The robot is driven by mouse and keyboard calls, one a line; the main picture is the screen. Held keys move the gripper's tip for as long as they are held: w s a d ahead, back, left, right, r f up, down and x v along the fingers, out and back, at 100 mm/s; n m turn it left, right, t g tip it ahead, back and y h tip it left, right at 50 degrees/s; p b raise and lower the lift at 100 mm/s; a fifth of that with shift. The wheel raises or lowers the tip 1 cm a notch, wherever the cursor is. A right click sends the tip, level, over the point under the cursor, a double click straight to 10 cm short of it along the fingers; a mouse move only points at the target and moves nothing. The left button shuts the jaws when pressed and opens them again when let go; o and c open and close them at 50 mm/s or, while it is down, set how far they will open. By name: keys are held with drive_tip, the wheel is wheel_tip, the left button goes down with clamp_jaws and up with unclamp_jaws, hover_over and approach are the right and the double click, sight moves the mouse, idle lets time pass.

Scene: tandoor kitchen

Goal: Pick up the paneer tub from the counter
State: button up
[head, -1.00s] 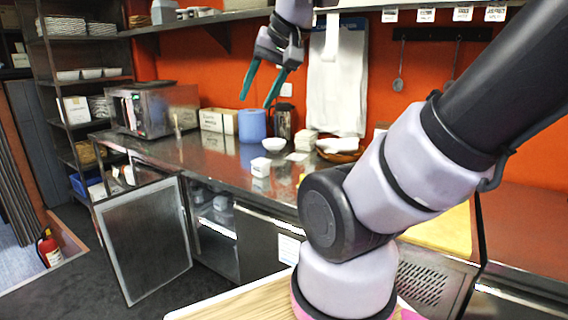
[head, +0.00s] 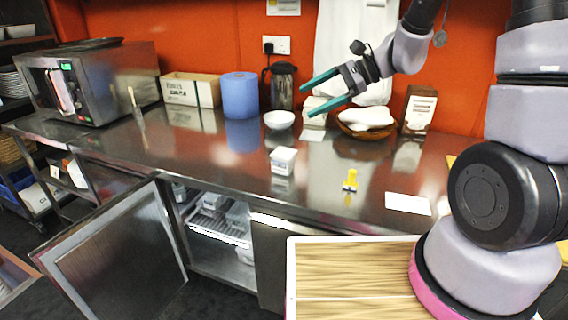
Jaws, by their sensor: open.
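A small white tub (head: 284,160) with a pale lid, which looks like the paneer tub, stands upright on the steel counter (head: 215,160) near its front edge. I cannot read its label. My gripper (head: 305,98), with teal fingers, is open and empty. It is in the air, and in the picture it shows above and slightly right of the tub, apart from it.
Behind the tub are a white bowl (head: 279,119), a blue roll (head: 240,96) and a dark flask (head: 284,86). A yellow-topped item (head: 350,179) stands to its right. A cabinet door (head: 115,255) hangs open below the counter. Counter left of the tub is clear.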

drive_tip(key=w+a+f+m+t+y, duration=0.1)
drive_tip(key=w+a+f+m, duration=0.1)
drive_tip(key=w+f+m, duration=0.4)
drive_tip(key=m+t, duration=0.4)
approach(283, 152)
drive_tip(key=a, duration=0.2)
drive_tip(key=shift+w+f+h, duration=0.3)
drive_tip(key=shift+w+f, duration=0.2)
drive_tip(key=x, duration=1)
drive_tip(key=shift+a, duration=0.2)
drive_tip(key=shift+c, duration=0.3)
drive_tip(key=c, duration=1.3)
drive_tip(key=shift+r, duration=0.15)
